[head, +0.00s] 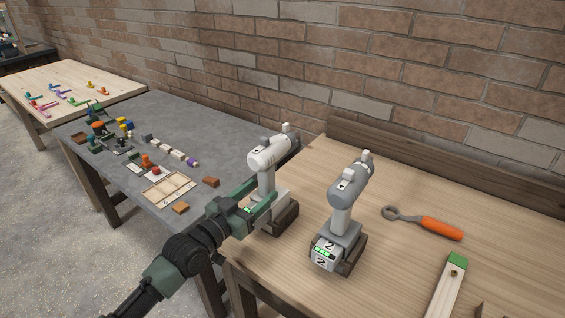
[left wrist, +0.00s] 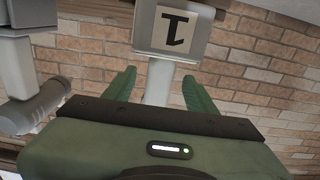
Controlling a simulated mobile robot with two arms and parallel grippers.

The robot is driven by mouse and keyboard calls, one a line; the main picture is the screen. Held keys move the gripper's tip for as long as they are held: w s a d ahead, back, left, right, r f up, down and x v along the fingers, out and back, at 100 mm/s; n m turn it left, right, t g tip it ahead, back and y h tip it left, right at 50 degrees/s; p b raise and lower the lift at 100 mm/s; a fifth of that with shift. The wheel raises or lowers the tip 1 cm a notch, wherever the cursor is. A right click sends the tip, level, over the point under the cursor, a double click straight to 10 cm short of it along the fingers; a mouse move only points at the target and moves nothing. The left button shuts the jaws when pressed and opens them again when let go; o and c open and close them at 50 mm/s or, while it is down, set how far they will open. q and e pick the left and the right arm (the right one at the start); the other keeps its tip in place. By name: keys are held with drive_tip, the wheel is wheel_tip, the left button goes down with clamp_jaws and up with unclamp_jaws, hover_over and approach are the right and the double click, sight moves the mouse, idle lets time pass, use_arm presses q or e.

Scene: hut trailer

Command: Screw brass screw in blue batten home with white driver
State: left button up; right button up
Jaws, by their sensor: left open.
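The white driver (head: 268,155) stands upright in a dark holder (head: 284,219) at the near left corner of the wooden bench. My left gripper (head: 259,202) is at its handle, with green fingers open on either side. In the left wrist view, the handle (left wrist: 158,82) of the white driver is between my open fingers (left wrist: 160,92), with gaps visible on both sides. The blue batten and the brass screw are not in view. My right gripper is not in view.
A grey driver (head: 344,200) marked "2" stands close to the right, also in the left wrist view (left wrist: 30,112). An orange-handled wrench (head: 441,228) and a green-ended batten (head: 447,287) lie farther right. A grey table (head: 205,125) with blocks and a tray (head: 150,196) is left.

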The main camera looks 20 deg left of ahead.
use_arm(q)
drive_tip(key=shift+w+d, duration=0.15)
drive_tip(key=shift+w, duration=0.25)
drive_tip(key=shift+w+d, duration=0.1)
drive_tip(key=shift+w, duration=0.25)
drive_tip(key=shift+w+d+r+p, duration=0.2)
drive_tip(key=shift+w+p, duration=0.1)
drive_tip(key=shift+w, duration=0.25)
drive_tip(key=shift+w+d+r+p, duration=0.1)
drive_tip(key=shift+w+d+p, duration=0.15)
drive_tip(key=shift+w, duration=0.25)
drive_tip(key=x, duration=0.3)
drive_tip(key=shift+w+d+f+p, duration=0.1)
drive_tip(key=shift+w+f+p, duration=0.05)
drive_tip(key=shift+w+p, duration=0.25)
drive_tip(key=shift+w+d+f, duration=0.1)
drive_tip(key=shift+w, duration=0.05)
clamp_jaws()
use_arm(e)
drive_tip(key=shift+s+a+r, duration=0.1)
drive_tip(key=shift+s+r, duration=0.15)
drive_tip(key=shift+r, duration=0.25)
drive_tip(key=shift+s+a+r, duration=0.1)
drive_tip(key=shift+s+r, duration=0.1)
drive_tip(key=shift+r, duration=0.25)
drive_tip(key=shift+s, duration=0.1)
